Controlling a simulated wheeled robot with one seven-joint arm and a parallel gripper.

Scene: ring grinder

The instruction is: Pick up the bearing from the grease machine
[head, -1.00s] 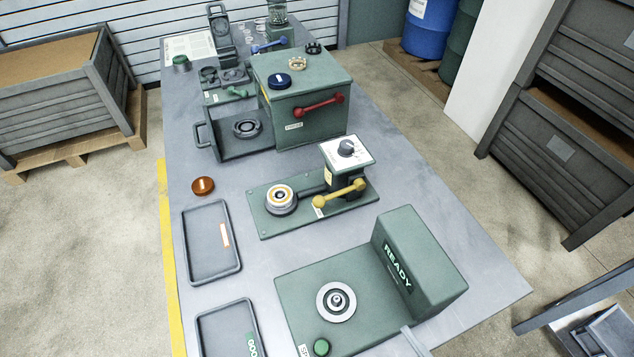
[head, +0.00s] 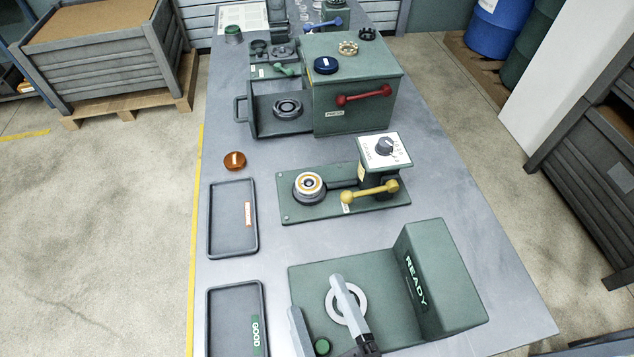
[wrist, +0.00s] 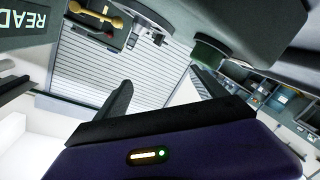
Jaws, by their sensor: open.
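My gripper (head: 315,295) is open and empty. Its two grey fingers are apart, over the READY machine (head: 303,277), nearer than the bearing and clear of it. In the wrist view the dark fingers (wrist: 163,90) are apart, and the yellow handle (wrist: 95,15) shows at the top.
The READY machine has a tall block (head: 437,275) at right and a green button (head: 322,346). A press with a red handle (head: 363,95) stands behind. Two trays (head: 211,220) and an orange cap (head: 234,161) lie left. Bare tabletop (head: 270,240) lies between the machines.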

